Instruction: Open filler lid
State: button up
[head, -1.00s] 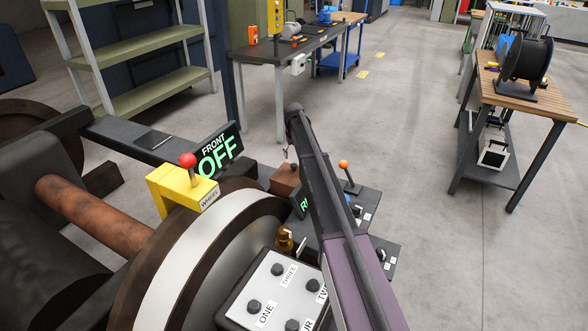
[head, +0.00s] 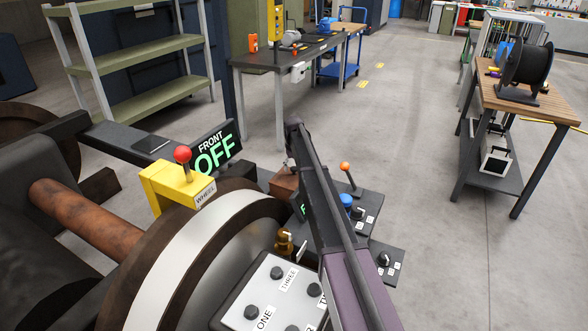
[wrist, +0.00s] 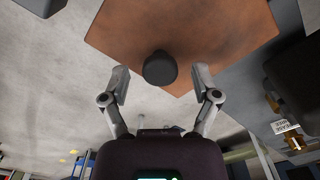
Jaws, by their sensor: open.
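My gripper (wrist: 160,84) is open in the wrist view, with one finger on each side of a dark round knob (wrist: 160,66). The knob stands out from a flat brown plate (wrist: 215,30). The fingers look apart from the knob; the exact depth gap cannot be told. In the head view a small brown block (head: 281,184) sits below my gripper (head: 290,164), partly hidden by my arm. No readable label names the filler lid; the brown piece with the knob is the part at my gripper.
A yellow WHEEL box (head: 170,186) with a red-knobbed lever and a green OFF sign (head: 214,153) stand at left. A brass fitting (head: 284,240) and a numbered button panel (head: 262,290) are near the wheel. An orange-knobbed lever (head: 346,172) stands right of my arm.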

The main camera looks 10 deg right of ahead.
jog(key=shift+c, duration=0.2)
grip_shut()
jog(key=shift+a, duration=0.1)
